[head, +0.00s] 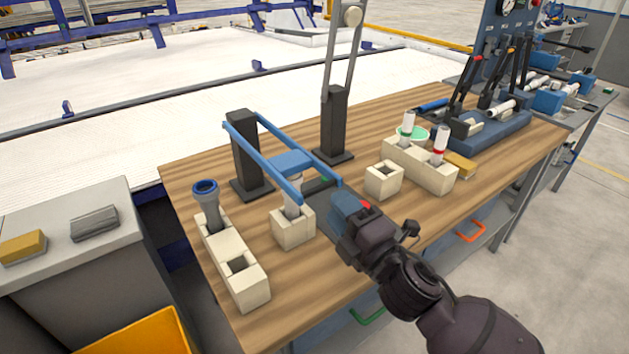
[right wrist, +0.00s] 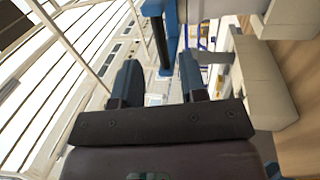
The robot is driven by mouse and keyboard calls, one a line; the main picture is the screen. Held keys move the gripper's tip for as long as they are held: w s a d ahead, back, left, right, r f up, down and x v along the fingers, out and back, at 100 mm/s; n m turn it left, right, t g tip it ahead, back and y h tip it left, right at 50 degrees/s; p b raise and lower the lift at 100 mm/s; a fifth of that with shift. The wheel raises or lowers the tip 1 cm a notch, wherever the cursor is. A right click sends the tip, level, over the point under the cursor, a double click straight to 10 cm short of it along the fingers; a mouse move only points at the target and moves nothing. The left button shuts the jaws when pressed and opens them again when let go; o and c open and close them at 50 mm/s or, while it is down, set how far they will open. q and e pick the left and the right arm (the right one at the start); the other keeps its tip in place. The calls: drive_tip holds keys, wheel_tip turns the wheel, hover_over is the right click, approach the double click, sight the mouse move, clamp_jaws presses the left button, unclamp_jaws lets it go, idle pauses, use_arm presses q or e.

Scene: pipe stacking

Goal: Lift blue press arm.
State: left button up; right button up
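The blue press arm (head: 268,158) is a frame of two blue bars, hinged on a black post (head: 247,150) and lowered toward the table's front. Its blue cross block (head: 291,162) sits over a pale pipe (head: 292,197) standing in a cream block (head: 293,228). My right gripper (head: 343,205) is by the front end of the farther bar. In the right wrist view its two dark blue fingers (right wrist: 160,85) are apart, and a blue bar (right wrist: 170,30) shows beyond them. I cannot tell whether they touch it. My left gripper is out of view.
A cream two-hole block (head: 235,262) holds a blue-grey pipe (head: 207,205) at left. A second post with a raised grey arm (head: 335,110) stands behind. A small cream block (head: 384,180) and a holder with two white pipes (head: 420,165) are right of my gripper.

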drive_tip(key=x, duration=0.8)
drive_tip(key=shift+b, duration=0.3)
drive_tip(key=shift+c, duration=0.5)
clamp_jaws()
